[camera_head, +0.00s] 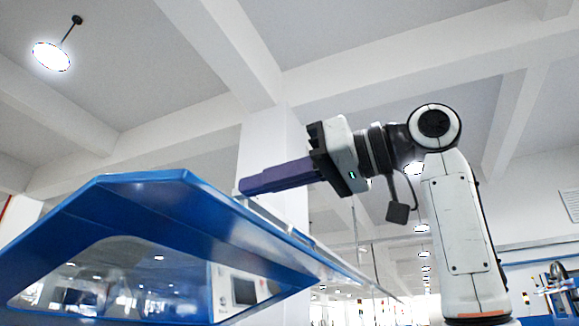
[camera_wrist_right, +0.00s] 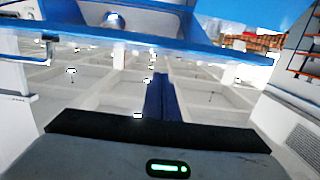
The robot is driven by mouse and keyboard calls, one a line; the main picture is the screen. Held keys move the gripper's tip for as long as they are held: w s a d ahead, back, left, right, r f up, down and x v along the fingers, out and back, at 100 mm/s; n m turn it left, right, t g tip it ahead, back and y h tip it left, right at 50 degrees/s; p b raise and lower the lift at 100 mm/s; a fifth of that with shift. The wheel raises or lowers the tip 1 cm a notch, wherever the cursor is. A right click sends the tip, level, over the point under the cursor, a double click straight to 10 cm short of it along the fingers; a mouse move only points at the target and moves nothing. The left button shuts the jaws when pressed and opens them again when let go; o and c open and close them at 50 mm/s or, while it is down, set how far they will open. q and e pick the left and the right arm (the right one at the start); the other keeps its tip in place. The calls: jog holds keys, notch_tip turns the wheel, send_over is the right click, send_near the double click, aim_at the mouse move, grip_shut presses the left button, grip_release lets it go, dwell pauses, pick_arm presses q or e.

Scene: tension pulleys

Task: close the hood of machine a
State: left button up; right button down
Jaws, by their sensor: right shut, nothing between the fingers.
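The blue hood (camera_head: 110,205) of a machine is raised and tilted, with a clear window (camera_head: 110,280) in it, at the left and bottom of the head view. Blue panels of the machine (camera_wrist_right: 215,52) also cross the top of the right wrist view. My right gripper (camera_head: 243,186) is shut and empty. Its long purple fingers point left, with the tips at the hood's upper right edge. I cannot tell whether they touch it. In the right wrist view the fingertips (camera_wrist_right: 161,76) show just below the blue edge. My left gripper is out of view.
A white pillar (camera_head: 262,150) stands behind the fingers. A white unit with a dark screen (camera_head: 243,291) shows below the hood. Another blue-topped machine (camera_head: 556,290) is at the far lower right. Orange shelving (camera_wrist_right: 305,45) shows at the wrist view's right.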

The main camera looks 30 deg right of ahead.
jog(key=shift+w+d+f, duration=0.1)
jog(key=shift+w+f, duration=0.1)
jog(key=shift+f, duration=0.85)
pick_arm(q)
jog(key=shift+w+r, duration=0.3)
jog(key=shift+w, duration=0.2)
pick_arm(e)
jog(key=shift+f, duration=0.4)
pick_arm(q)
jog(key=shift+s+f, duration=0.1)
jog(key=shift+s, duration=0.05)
